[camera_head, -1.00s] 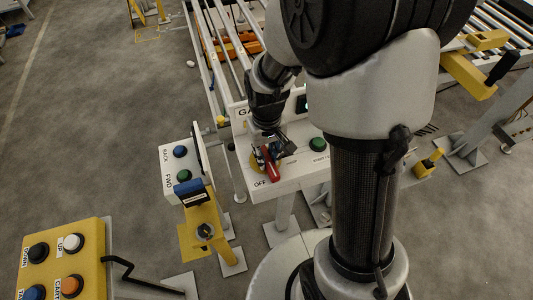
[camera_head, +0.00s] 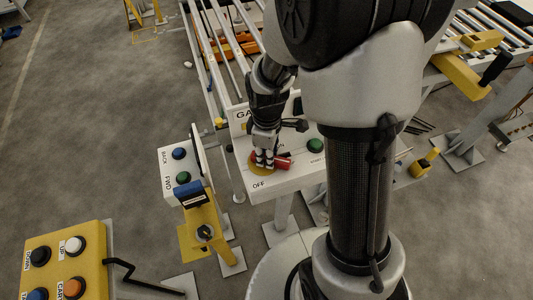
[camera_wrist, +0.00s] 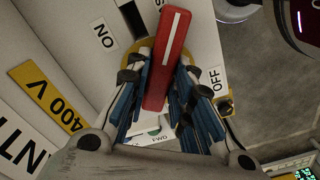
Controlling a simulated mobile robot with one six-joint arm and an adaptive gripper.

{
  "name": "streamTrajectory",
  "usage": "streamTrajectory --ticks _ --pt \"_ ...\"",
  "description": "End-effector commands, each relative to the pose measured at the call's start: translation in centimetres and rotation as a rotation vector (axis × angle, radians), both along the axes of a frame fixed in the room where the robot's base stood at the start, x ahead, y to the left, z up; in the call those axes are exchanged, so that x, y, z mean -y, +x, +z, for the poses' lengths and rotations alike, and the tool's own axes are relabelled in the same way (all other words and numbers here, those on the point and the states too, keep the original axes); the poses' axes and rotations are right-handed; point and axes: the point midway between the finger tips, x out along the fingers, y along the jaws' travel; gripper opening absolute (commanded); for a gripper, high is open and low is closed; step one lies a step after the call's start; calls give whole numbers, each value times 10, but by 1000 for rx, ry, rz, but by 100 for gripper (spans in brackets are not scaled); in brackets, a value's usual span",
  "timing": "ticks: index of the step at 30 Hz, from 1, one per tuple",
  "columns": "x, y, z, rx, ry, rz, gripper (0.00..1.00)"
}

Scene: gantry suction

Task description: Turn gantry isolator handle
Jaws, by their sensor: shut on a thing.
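The red isolator handle (camera_head: 284,162) sits on a yellow round plate (camera_head: 258,169) on the white gantry panel (camera_head: 290,183). In the head view it points to the right, away from the OFF label (camera_head: 259,184). My gripper (camera_head: 264,163) is over it from above. In the wrist view the red handle (camera_wrist: 166,60) lies between the blue-padded fingers of my gripper (camera_wrist: 160,82), which is shut on it. There it points up, between the ON label (camera_wrist: 105,36) at left and the OFF label (camera_wrist: 214,78) at right. The fingers partly hide the yellow plate.
A green button (camera_head: 316,145) is on the same panel, right of the handle. A white box with blue and green buttons (camera_head: 183,177) stands to the left. A yellow button box (camera_head: 62,255) is at the lower left. Rollers lie behind the panel.

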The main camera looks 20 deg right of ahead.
Motion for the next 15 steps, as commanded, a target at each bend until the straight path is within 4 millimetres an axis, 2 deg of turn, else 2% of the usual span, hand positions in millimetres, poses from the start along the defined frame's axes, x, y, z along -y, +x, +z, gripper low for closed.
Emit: streamTrajectory --ticks 15 --pt "2 5 1 1 0 443 0"
